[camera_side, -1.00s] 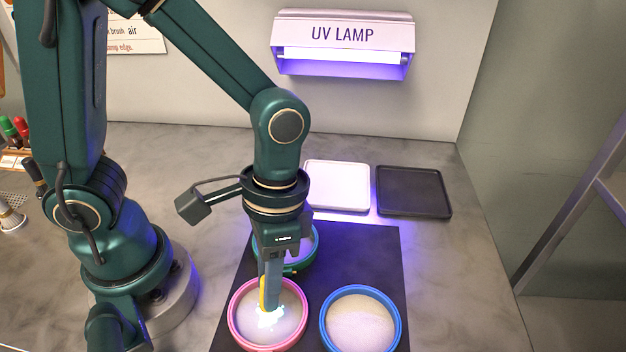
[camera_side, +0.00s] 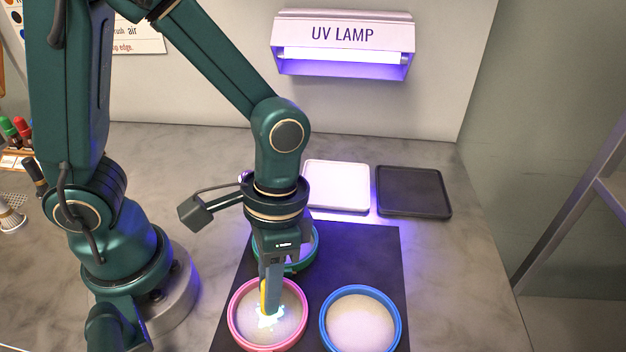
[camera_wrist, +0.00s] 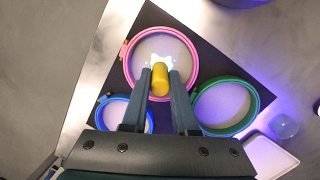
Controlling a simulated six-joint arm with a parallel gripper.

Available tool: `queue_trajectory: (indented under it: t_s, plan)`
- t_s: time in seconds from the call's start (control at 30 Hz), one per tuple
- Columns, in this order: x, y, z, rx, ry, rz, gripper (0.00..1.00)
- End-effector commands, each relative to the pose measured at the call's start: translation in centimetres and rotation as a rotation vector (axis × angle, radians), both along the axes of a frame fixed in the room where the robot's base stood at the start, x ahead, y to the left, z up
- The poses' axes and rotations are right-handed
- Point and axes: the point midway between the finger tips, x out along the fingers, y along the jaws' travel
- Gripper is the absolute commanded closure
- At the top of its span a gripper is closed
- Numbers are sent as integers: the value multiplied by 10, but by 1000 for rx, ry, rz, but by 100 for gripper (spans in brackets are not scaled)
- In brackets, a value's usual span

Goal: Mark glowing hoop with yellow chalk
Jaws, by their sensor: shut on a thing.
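The pink hoop (camera_side: 234,325) lies on the dark mat, with a bright glowing patch (camera_side: 270,320) on its pale cloth. The pink hoop also shows at the top of the wrist view (camera_wrist: 127,68), with the glowing patch (camera_wrist: 157,60) beyond the chalk's tip. My gripper (camera_side: 270,308) points down over this hoop. It is shut on the yellow chalk (camera_wrist: 160,80), which shows as a thin yellow strip (camera_side: 263,294) in the side view. The chalk's tip is at or just above the cloth; I cannot tell whether it touches.
A blue hoop (camera_side: 399,326) lies right of the pink one, and a green hoop (camera_side: 316,247) lies behind, partly hidden by my gripper. Both lie on the dark mat (camera_side: 370,250). A white tray (camera_side: 337,185) and a black tray (camera_side: 413,192) stand behind, under the UV lamp (camera_side: 343,45).

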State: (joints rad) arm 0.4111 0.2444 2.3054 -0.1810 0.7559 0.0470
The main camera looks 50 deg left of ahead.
Motion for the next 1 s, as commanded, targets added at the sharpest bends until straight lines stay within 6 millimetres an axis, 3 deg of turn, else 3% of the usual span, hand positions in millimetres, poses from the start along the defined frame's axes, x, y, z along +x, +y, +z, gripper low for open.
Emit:
queue_trajectory:
  t_s: [1.0]
  plan:
    - [0, 0, -10, -1, 1, -1, 100]
